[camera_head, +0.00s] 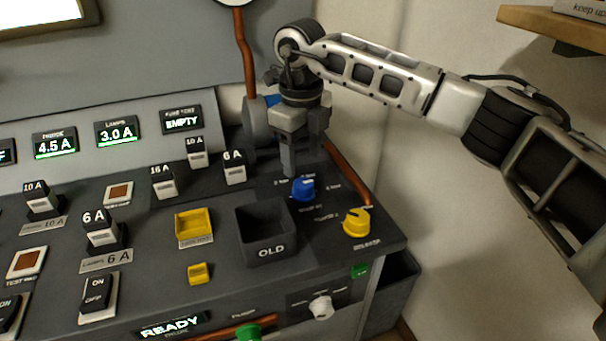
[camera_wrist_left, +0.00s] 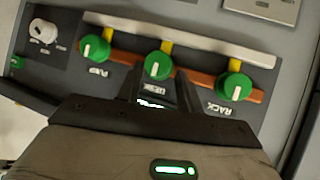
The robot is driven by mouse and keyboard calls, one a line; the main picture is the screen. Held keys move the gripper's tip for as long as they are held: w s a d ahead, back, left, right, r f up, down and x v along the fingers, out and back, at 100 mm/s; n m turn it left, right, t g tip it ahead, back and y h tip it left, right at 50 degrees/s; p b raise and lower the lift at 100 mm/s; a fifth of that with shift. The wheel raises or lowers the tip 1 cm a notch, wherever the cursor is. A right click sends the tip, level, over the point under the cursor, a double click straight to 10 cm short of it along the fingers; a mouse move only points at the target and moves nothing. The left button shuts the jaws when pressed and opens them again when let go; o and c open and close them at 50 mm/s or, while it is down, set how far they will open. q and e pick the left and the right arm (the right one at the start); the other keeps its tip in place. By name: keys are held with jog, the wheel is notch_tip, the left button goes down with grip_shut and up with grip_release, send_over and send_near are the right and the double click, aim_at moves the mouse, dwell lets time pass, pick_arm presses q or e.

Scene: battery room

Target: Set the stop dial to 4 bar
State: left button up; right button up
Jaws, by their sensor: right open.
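The blue dial (camera_head: 302,189) stands on the right part of the dark console, with small bar markings around it that are too small to read surely. Its lettering seems to name it the stop dial. My right gripper (camera_head: 290,165) points down just behind and left of the blue dial, open, with no visible hold on it. From this angle I cannot tell whether a finger touches the dial. My left gripper (camera_wrist_left: 156,95) shows in the left wrist view, its fingers apart and empty, near a row of green knobs (camera_wrist_left: 158,66).
A yellow knob (camera_head: 356,222) sits right of the blue dial. The square bin marked OLD (camera_head: 266,248) is in front and left. Fuse blocks (camera_head: 234,168) stand left of my right gripper. A copper pipe (camera_head: 346,170) runs behind. A white knob (camera_head: 321,306) is near the front edge.

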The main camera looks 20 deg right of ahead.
aim_at(302, 184)
notch_tip(302, 184, up, 9)
jog(key=shift+r, duration=0.15)
jog(key=shift+s+a, duration=0.1)
